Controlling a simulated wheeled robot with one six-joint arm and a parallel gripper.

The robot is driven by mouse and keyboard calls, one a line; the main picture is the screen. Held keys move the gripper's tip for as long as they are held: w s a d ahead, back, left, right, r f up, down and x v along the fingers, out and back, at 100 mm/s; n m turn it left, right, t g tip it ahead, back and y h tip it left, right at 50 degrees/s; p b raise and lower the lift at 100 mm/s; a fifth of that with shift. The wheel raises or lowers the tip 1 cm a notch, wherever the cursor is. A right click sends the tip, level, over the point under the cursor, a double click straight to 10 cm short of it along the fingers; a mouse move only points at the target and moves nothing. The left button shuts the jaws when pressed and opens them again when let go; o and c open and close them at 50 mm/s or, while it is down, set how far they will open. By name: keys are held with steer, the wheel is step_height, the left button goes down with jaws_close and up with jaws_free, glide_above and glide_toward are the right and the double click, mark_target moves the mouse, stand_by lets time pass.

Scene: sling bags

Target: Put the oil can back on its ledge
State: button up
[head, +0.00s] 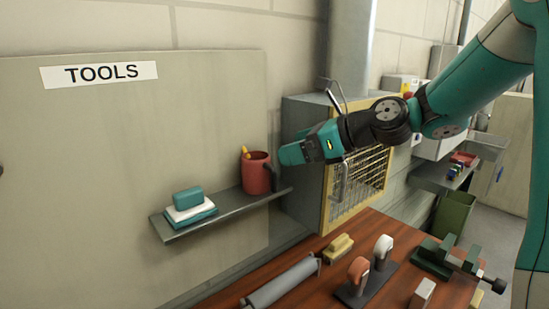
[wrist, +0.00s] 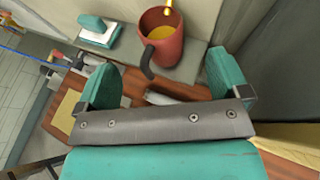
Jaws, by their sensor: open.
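A red can (head: 257,178) with a dark handle and a yellow-orange stick in its open top stands upright on the grey ledge (head: 230,207), near its right end. I take it for the oil can. In the wrist view the can (wrist: 170,52) shows yellow inside, and its dark handle points towards my gripper. My gripper (head: 287,155) is just right of the can in the head view, around rim height. In the wrist view my gripper (wrist: 165,78) has its two teal fingers wide apart with nothing held between them; the can appears beyond them.
A teal and white stack (head: 189,206) sits on the ledge's left part. A yellow-framed mesh cabinet (head: 358,185) stands right of the ledge. A TOOLS sign (head: 100,74) hangs above.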

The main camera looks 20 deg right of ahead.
steer(key=s+a+f+n+g+h, duration=0.1)
steer(key=s+a+f+n+g, duration=0.1)
steer(key=s+n, duration=0.6)
steer(key=s+a+f+n+g+h, duration=0.2)
steer(key=s+n, duration=0.7)
steer(key=n, duration=0.5)
steer(key=s+a+f+n+g+h, duration=0.2)
steer(key=s+a+n+g, duration=0.3)
steer(key=n, duration=0.7)
steer(key=s+a+f, duration=0.1)
steer(key=s+a, duration=0.1)
steer(key=s, duration=0.1)
steer(key=shift+s+f+g, duration=0.3)
steer(key=shift+s+f, duration=0.05)
steer(key=shift+s, duration=0.05)
step_height(320, 180, down, 2)
steer(key=shift+b, duration=1.15)
